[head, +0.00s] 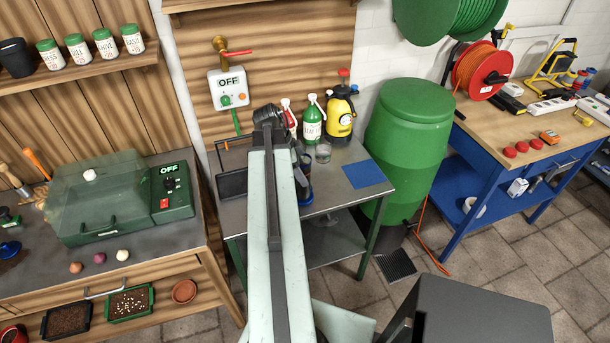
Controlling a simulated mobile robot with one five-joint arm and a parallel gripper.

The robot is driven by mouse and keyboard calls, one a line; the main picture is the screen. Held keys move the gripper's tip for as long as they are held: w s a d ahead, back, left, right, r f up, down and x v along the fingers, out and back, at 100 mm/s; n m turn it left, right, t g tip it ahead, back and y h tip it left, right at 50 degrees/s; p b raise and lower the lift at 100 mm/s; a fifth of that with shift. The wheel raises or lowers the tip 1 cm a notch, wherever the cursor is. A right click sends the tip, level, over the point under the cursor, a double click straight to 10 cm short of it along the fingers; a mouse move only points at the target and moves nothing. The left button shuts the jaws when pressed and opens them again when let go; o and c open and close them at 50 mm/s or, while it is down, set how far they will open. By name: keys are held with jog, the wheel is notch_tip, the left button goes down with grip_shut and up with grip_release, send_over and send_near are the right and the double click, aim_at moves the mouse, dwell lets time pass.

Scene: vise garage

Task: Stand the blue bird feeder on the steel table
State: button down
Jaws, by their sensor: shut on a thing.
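The steel table (338,200) stands in the middle against the wall, a grey top on green legs. My arm crosses in front of it and bends down at its far end. My gripper (304,168) is mostly hidden behind my arm, over the table. It is shut on the blue bird feeder (306,192), of which only a dark blue strip shows right of my arm. The feeder looks upright. I cannot tell whether its base touches the table.
A blue mat (365,174) lies flat at the table's right. Behind are a green bottle (312,124), a yellow sprayer (340,115) and a small glass (323,153). A dark tray (232,184) is at the left edge. A green barrel (408,135) stands close on the right.

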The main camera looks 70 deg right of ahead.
jog(key=shift+s+d+f, duration=0.1)
jog(key=shift+s+f, duration=0.05)
jog(key=shift+f, duration=0.35)
jog(key=c, duration=1)
grip_release()
jog(key=shift+f, duration=0.1)
jog(key=o, duration=0.4)
jog(key=p+v, duration=1.1)
jog(key=v, duration=0.1)
jog(key=shift+r, duration=0.3)
